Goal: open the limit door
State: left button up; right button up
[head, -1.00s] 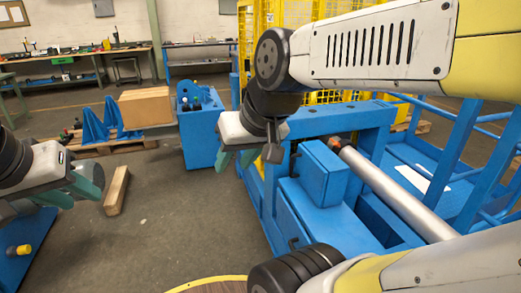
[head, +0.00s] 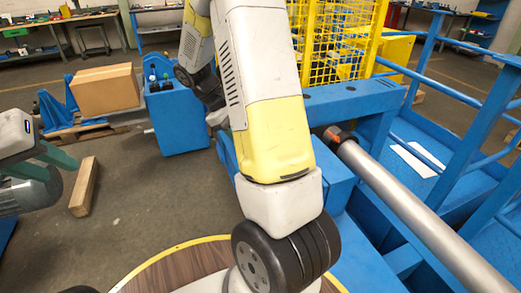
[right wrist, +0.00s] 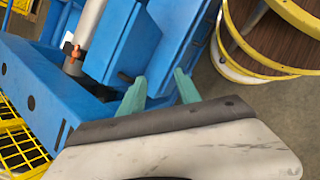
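No part is labelled as the limit door. In the right wrist view a blue box (right wrist: 132,45) on the machine has a small dark handle (right wrist: 124,77) by its lower edge. The teal fingers of my right gripper (right wrist: 157,82) stand apart and empty, with the left fingertip just below that handle; I cannot tell if they touch. In the head view the blue box (head: 333,182) is partly behind my right arm, which also hides the right gripper. My left gripper (head: 60,164) is at the left edge, its teal fingers apart, with nothing seen between them.
A silver roller (head: 405,210) runs along the blue frame. A yellow mesh guard (head: 335,40) stands behind it. A round wooden platform (head: 170,270) with a yellow rim is at the front. A cardboard box (head: 105,90) and a timber block (head: 84,187) lie left. The floor between is clear.

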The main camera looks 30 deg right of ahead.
jog(key=w+d+f+n+g+h, duration=0.1)
jog(key=w+d+f+n+h, duration=0.25)
jog(key=f+h, duration=0.4)
jog(key=w+d+f+n+g+h, duration=0.1)
jog(key=w+d+f+n+h, duration=0.3)
jog(key=f, duration=0.7)
jog(key=shift+n, duration=0.45)
jog(key=shift+s+f+x, duration=0.1)
jog(key=shift+s+x, duration=0.1)
jog(key=shift+x, duration=1.95)
jog(key=shift+s+f+x, duration=0.1)
jog(key=shift+s+x, duration=0.1)
jog(key=shift+x, duration=1.95)
jog(key=shift+a, duration=0.15)
grip_shut()
